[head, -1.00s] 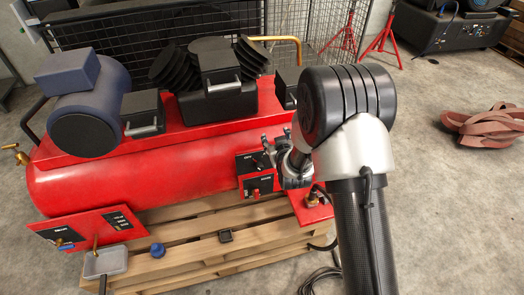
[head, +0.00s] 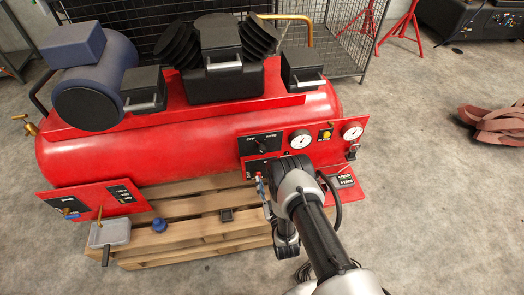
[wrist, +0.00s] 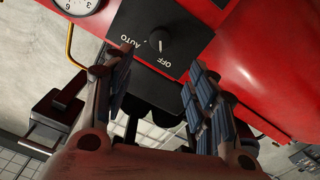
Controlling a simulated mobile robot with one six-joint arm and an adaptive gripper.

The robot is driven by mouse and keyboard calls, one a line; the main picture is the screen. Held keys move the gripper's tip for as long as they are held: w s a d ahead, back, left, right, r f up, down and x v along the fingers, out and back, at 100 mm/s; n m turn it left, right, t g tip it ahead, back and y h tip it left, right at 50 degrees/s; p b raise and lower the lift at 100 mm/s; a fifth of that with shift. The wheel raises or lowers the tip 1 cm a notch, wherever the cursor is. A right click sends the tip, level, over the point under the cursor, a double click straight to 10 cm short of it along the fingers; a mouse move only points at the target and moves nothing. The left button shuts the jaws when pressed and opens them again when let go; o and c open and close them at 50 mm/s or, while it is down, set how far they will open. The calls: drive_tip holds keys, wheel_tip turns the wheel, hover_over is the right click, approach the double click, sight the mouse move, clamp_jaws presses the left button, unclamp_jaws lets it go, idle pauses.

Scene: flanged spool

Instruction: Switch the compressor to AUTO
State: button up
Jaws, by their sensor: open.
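The red compressor (head: 150,160) lies on a wooden pallet. Its black selector plate (head: 261,144), marked OFF and AUTO, is on the front panel in the head view. In the wrist view the round black selector knob (wrist: 158,40) sits on that plate, and its white mark points toward OFF. My gripper (wrist: 161,62) is open and empty, with its padded fingers spread either side of the lower plate and apart from the knob. In the head view my arm hides most of the gripper, which is low in front of the panel.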

sight(263, 152)
drive_tip(key=b+x, duration=0.4)
drive_tip(key=x, duration=1.1)
drive_tip(key=c, duration=1)
drive_tip(key=shift+c, duration=0.2)
drive_tip(key=shift+m, duration=0.3)
drive_tip(key=m, duration=0.6)
drive_tip(key=shift+d+m, duration=0.1)
drive_tip(key=shift+m, duration=0.2)
drive_tip(key=m, duration=0.6)
drive_tip(key=shift+w+f+m, duration=0.1)
drive_tip(key=shift+m, duration=0.2)
